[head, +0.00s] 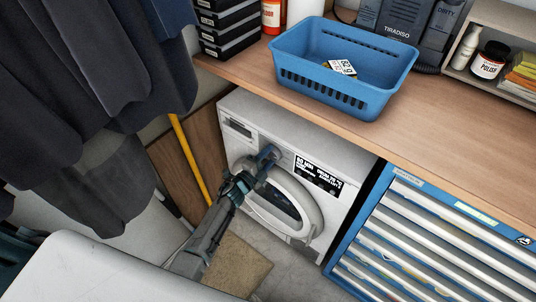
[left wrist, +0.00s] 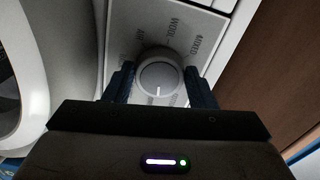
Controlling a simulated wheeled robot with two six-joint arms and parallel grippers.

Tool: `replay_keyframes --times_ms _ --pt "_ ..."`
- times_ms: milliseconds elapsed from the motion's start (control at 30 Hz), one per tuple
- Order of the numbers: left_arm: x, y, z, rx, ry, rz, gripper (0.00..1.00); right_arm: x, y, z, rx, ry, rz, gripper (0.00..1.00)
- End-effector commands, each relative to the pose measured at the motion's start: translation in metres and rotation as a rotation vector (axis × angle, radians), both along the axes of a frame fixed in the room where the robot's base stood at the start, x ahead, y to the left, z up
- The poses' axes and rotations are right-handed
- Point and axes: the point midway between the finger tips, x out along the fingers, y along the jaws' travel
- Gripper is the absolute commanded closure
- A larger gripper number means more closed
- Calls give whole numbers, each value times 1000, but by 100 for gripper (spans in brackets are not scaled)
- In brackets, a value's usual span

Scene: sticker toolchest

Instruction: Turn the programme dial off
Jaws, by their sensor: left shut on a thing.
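The washing machine (head: 235,108) stands under the wooden worktop, its front facing me. Its programme dial (left wrist: 160,76) is a round, light knob on the white panel, ringed by printed labels such as WOOL and MIXED. A pale pointer mark on it points toward the bottom of the left wrist view. My left gripper (head: 268,156) reaches the panel above the round door; it also shows in the left wrist view (left wrist: 160,84), with one finger on each side of the dial, shut on it. In the head view the gripper mostly hides the dial. My right gripper is not in view.
The washer door (head: 309,208) is just below my left gripper. A blue drawer chest (head: 375,213) stands to the right. A blue basket (head: 322,96) sits on the worktop (head: 455,125). Dark clothes (head: 95,70) hang at the left, near a yellow pole (head: 190,160).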

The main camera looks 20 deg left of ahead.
Motion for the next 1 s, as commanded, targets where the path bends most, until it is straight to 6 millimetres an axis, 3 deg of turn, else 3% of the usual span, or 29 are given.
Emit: replay_keyframes --times_ms 1000 --pt "-1 -3 -2 -906 329 0 72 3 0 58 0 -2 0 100"
